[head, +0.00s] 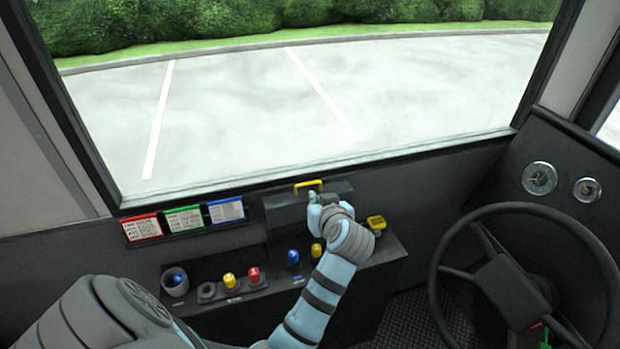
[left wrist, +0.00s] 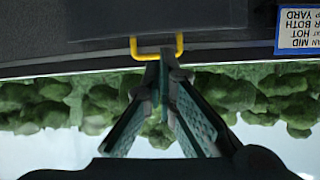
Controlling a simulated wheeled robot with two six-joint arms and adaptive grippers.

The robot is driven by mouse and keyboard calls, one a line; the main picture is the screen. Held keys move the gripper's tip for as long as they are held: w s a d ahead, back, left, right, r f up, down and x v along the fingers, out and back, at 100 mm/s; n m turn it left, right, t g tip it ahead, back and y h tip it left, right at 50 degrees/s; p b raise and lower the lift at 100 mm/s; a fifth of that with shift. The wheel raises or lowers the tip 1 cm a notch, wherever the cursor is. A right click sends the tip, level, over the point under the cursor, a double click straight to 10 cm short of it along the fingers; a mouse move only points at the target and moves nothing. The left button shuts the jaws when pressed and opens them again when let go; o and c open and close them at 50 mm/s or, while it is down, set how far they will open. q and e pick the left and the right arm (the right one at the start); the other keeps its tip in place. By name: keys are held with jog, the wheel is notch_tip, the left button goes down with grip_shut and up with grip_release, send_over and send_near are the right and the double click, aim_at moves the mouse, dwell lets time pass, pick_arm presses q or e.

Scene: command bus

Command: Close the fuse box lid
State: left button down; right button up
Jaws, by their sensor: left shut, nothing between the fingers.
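The fuse box lid (head: 285,208) is a dark panel standing raised at the back of the dashboard, below the windshield. A yellow handle (head: 308,185) sits on its top edge. My left gripper (head: 314,190) is at that handle, and its wrist hides the right part of the lid. In the left wrist view, the lid (left wrist: 100,22) fills the top and the handle (left wrist: 180,45) hangs below it. The gripper (left wrist: 165,58) has its tips together, overlapping the handle's bar. Nothing is held, and touch cannot be told. A blue fuse (head: 293,257) and a yellow fuse (head: 316,250) stand below the lid. My right gripper is out of view.
Red, green and blue cards (head: 184,219) are on the wall to the left. Plugs and a cup (head: 175,282) sit at the lower left. A yellow part (head: 377,223) lies right of my wrist. The steering wheel (head: 437,270) is at the right.

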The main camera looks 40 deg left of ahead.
aim_at(306, 171)
pick_arm(q)
jog(key=shift+n+y, duration=0.5)
jog(key=shift+n, duration=0.1)
jog(key=w+a, duration=0.5)
jog(key=w+a+b, duration=0.1)
jog(key=w+a, duration=0.1)
jog(key=shift+w+a+f, duration=0.2)
jog(key=shift+a+f, duration=0.05)
jog(key=shift+a, duration=0.15)
jog(key=shift+s, duration=0.1)
